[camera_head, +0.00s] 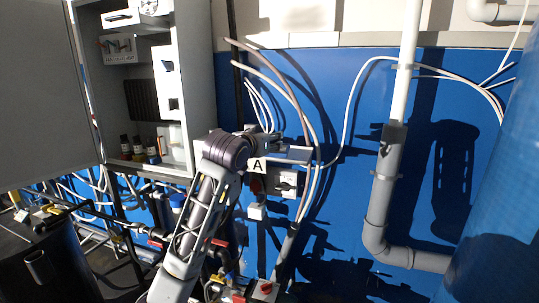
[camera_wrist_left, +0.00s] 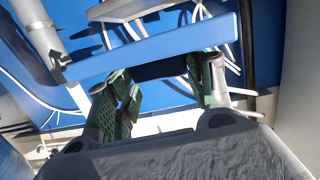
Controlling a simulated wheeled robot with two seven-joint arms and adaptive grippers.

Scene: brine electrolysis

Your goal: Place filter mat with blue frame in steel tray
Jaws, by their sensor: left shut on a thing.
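My left gripper (camera_head: 270,146) reaches up toward the blue wall, beside a small plate marked A. In the left wrist view the gripper (camera_wrist_left: 165,75) is shut on the filter mat with blue frame. The blue frame (camera_wrist_left: 150,50) shows there as a long, slightly tilted bar across the fingertips, with a dark part between the green finger pads. In the head view the mat is small and partly hidden by the gripper, so its outline is unclear. I cannot make out the steel tray with certainty in either view. My right gripper is not in view.
An open grey cabinet (camera_head: 200,70) with small dark bottles (camera_head: 138,147) stands left of my arm. Loose cables (camera_head: 300,100) hang close to the gripper. A grey pipe (camera_head: 382,200) and a large blue tank (camera_head: 505,200) are on the right. A black vessel (camera_head: 50,270) is lower left.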

